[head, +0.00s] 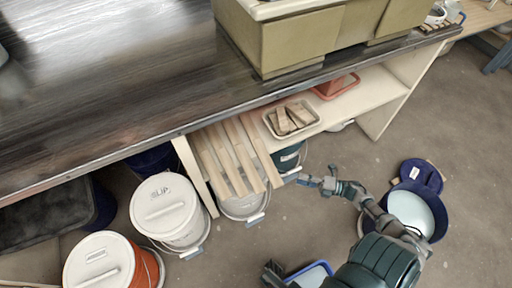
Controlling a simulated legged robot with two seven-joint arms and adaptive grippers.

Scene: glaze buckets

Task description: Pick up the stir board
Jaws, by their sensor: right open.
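Several long pale wooden boards (233,158) lean side by side at the front of the low shelf, their lower ends above a white-lidded bucket. I cannot tell which of them, if any, is the stir board. My right gripper (308,182) is open and empty. It is just right of the boards' lower ends, apart from them, near a dark green bucket (288,160) under the shelf.
White-lidded buckets (166,208) stand on the floor at left, one orange-sided (148,268). A shelf tray (268,118) holds short wood blocks (292,118). A blue bucket (436,222) and blue lid (421,172) are at right. The dark tabletop (110,80) overhangs the shelf.

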